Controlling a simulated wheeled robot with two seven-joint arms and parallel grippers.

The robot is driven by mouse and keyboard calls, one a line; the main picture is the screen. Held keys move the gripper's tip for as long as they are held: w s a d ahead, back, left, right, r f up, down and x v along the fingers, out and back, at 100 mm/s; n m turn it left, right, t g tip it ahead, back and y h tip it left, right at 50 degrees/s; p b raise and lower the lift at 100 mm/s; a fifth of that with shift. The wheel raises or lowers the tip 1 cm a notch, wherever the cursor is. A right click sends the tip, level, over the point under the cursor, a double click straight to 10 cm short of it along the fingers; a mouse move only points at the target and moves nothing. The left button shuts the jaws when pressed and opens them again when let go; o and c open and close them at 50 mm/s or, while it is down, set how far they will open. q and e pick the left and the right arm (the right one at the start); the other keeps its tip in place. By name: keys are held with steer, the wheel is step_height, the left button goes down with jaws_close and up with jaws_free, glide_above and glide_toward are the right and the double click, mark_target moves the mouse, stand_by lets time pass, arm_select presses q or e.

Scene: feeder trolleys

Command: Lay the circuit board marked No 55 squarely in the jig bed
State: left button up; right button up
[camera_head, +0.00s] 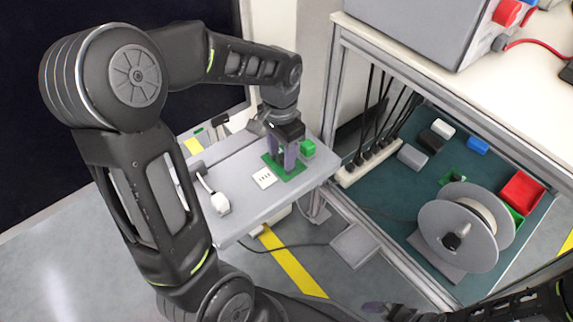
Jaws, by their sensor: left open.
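A green circuit board (289,174) lies on the grey trolley top (236,222), near its right end. No marking on the board can be read. My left gripper (282,161) points down at the board with its fingers apart, one on each side of the board's middle; whether they touch it I cannot tell. The gripper hides part of the board. A small white tile with dark marks (264,179) lies beside the board's left corner. I cannot make out the jig bed. My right gripper (383,308) is partly in view at the bottom edge, away from the trolley.
A green block (308,147) stands just right of the board. A white-headed device (220,203) stands at the trolley's left front. At right, a bench frame holds a lower shelf with a grey reel (458,232), a red bin (522,191) and a power strip (367,162).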

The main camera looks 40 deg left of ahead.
arm_select(q)
steer(key=shift+c, duration=0.2)
stand_by(0.5)
jaws_close()
stand_by(0.4)
